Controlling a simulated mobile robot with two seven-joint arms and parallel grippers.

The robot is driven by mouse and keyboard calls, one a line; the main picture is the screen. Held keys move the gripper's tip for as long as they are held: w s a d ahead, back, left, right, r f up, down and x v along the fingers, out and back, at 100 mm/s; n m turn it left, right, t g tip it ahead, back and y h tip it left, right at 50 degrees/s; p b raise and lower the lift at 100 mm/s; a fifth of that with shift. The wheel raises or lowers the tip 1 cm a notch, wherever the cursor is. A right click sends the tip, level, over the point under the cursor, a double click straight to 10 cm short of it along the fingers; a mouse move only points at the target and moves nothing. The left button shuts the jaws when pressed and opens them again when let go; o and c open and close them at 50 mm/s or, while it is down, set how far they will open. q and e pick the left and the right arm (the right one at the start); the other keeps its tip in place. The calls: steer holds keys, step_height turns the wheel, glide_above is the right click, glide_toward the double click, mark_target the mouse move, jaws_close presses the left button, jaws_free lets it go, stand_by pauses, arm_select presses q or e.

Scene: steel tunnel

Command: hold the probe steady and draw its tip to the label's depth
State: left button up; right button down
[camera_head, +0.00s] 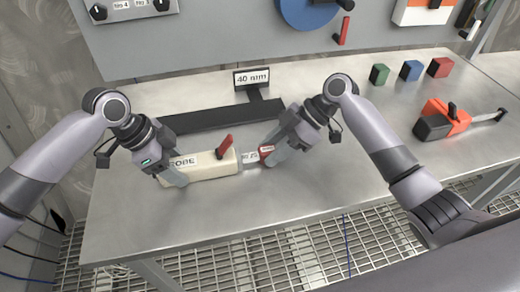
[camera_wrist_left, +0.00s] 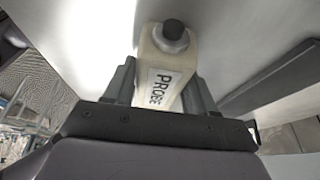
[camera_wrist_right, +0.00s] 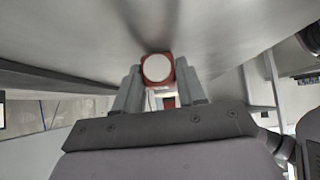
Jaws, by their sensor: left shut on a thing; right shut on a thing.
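The cream probe (camera_head: 207,171) lies on the steel table with a red lever (camera_head: 225,146) on its top. My left gripper (camera_head: 176,180) is shut on the left end of its body; the left wrist view shows the probe (camera_wrist_left: 170,75) between the fingers, with a dark round knob. A slide with markings (camera_head: 250,157) extends from the probe's right end to a red tip (camera_head: 266,150). My right gripper (camera_head: 276,151) is shut on that tip; the right wrist view shows its red sides and white round face (camera_wrist_right: 157,68). The label (camera_head: 252,78) reads "40 mm". The slide's scale reading is too small to tell.
A black bar (camera_head: 205,119) lies behind the probe, below the label. Green (camera_head: 379,74), blue (camera_head: 411,70) and red (camera_head: 440,67) blocks stand at the back right. An orange and black tool (camera_head: 441,120) lies at the right. The table's front is clear.

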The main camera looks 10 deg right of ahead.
arm_select(q)
steer(key=shift+a, duration=0.15)
arm_select(e)
steer(key=shift+d, duration=0.1)
steer(key=c, duration=0.7)
jaws_free()
steer(key=shift+r, duration=0.1)
steer(key=v, duration=1.2)
arm_select(q)
steer(key=o, duration=1.2)
steer(key=shift+o, duration=0.2)
